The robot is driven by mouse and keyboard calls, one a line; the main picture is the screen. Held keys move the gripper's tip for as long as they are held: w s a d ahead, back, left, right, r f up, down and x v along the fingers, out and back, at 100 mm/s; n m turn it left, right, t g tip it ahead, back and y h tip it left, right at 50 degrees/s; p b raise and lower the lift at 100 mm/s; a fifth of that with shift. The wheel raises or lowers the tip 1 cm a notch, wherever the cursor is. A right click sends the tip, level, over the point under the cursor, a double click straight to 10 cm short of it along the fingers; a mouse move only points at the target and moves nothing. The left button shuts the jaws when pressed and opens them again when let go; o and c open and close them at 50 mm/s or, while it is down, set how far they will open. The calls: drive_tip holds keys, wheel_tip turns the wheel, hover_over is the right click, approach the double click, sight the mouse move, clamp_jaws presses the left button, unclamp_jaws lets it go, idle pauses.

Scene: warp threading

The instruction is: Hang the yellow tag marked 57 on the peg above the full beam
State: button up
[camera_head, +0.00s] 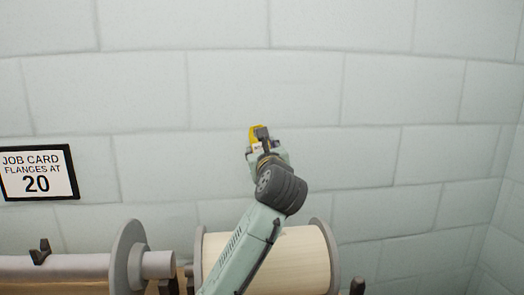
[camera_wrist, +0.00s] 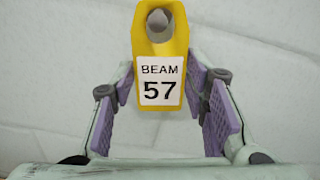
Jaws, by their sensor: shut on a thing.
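The yellow tag (camera_wrist: 175,38) has a white label reading BEAM 57 and a hole near its top. In the wrist view it is face-on and upright between the purple finger pads of my gripper (camera_wrist: 165,84). A round grey patch shows in the hole; I cannot tell whether it is a peg or the wall. In the head view the tag (camera_head: 255,130) is a small yellow patch at my gripper (camera_head: 262,136), in front of the block wall. The full beam (camera_head: 300,258), wound in cream yarn, is below, partly covered by my arm. No peg is clearly visible.
A job card (camera_head: 38,174) on the wall at left reads FLANGES AT 20. Another beam (camera_head: 60,267) with a grey flange (camera_head: 128,258) lies at lower left. The wall (camera_head: 400,100) around and above my gripper is clear.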

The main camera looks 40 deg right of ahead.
drive_tip(key=o, duration=1)
